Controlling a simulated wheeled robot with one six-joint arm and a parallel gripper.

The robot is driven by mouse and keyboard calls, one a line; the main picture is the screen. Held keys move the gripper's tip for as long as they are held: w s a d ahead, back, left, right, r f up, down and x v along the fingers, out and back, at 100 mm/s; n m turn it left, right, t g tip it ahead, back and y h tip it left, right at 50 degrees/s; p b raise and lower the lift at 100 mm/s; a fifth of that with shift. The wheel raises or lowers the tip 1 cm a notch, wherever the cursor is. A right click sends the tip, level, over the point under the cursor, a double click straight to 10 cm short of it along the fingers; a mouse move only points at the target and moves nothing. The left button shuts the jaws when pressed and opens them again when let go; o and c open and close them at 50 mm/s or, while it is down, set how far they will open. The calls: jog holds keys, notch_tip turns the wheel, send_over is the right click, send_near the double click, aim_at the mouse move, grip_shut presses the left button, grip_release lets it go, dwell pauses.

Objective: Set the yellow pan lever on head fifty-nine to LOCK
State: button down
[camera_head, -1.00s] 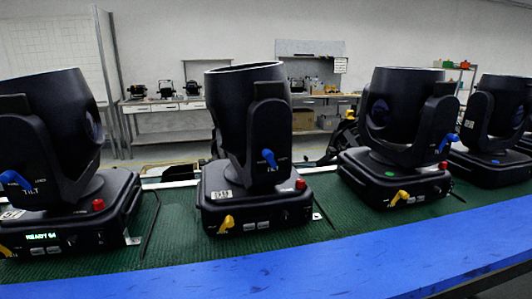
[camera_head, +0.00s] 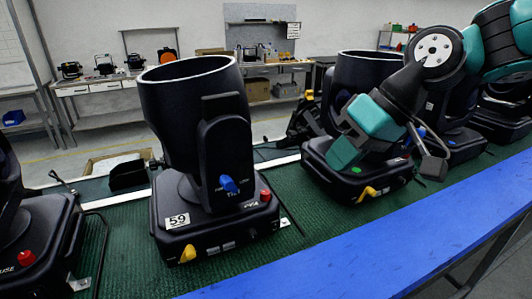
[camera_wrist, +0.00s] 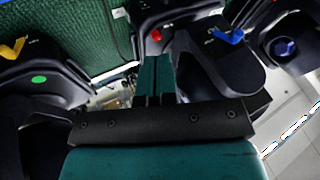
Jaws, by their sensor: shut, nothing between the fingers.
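Head fifty-nine (camera_head: 195,130) is a black moving head with a white "59" label (camera_head: 177,220) on its base, left of centre in the head view. Its yellow pan lever (camera_head: 188,254) is on the front face of the base, slanting; the markings beside it are too small to read. A blue lever (camera_head: 228,184) is on its yoke. My gripper (camera_wrist: 157,60) is shut and empty, its teal fingers together in the wrist view. In the head view my arm hangs over the neighbouring head to the right, away from the yellow lever.
The neighbouring head has a yellow lever (camera_head: 366,194) and a green dot (camera_head: 356,198), also visible in the wrist view (camera_wrist: 38,78). A red button (camera_head: 265,195) sits on fifty-nine's base. A blue strip (camera_head: 330,262) runs along the front edge. Green mat separates the heads.

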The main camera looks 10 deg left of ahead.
jog(key=w+a+r, duration=0.2)
jog(key=w, duration=0.2)
jog(key=s+a+f+p, duration=0.2)
jog(key=a+f+p, duration=0.2)
jog(key=a+f, duration=0.4)
jog(key=shift+s+a+f+y, duration=0.15)
jog(key=shift+a+y, duration=0.15)
jog(key=shift+a, duration=0.45)
